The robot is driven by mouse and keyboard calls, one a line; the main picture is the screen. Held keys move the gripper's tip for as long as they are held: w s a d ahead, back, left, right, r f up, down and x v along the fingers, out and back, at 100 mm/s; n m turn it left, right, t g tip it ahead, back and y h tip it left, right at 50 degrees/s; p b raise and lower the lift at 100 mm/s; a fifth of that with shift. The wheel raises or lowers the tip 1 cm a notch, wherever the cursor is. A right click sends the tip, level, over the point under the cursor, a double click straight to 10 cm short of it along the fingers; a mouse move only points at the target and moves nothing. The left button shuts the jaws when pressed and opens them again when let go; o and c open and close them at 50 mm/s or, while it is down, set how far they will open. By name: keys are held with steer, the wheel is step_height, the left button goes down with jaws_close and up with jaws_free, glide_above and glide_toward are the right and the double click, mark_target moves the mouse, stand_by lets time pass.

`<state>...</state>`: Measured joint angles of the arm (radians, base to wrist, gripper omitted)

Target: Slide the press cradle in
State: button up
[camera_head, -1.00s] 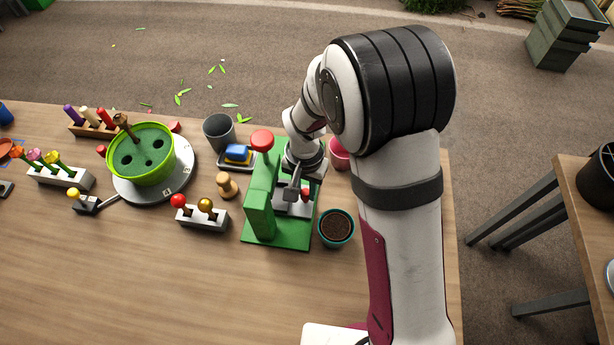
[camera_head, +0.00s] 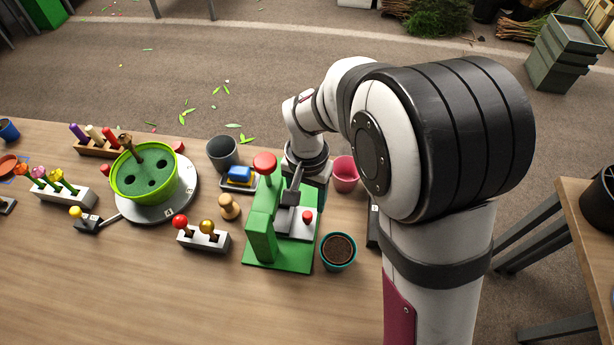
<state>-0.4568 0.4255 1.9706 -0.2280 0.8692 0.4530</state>
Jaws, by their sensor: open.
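The green press (camera_head: 262,232) stands on the table with a red knob (camera_head: 265,163) on top. Its light grey cradle (camera_head: 298,228) lies on the green base, at the right side of the frame. A small red knob (camera_head: 307,216) stands on the cradle. My gripper (camera_head: 288,199) hangs from the wrist behind the press, with a dark finger in view over the cradle's far end. It is open and appears empty. The upright of the press hides part of the cradle, and I cannot tell whether the finger touches anything.
A soil-filled teal pot (camera_head: 338,250) stands close to the right of the press, and a pink pot (camera_head: 345,173) is behind it. A blue-and-yellow block on a tray (camera_head: 239,177), a wooden peg (camera_head: 229,207) and a grey holder (camera_head: 203,240) crowd its left. The table's front is clear.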

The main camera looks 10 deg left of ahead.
step_height(320, 180, up, 9)
stand_by(0.4)
steer(key=s+d+r+m+y, duration=0.1)
steer(key=s+d, duration=0.5)
steer(key=s, duration=0.4)
steer(key=s+d+m, duration=0.2)
steer(key=s+d, duration=0.4)
steer(key=s, duration=0.3)
steer(key=shift+s+d+r+y, duration=0.3)
steer(key=shift+s+r+y, duration=0.05)
steer(key=shift+r+y, duration=0.05)
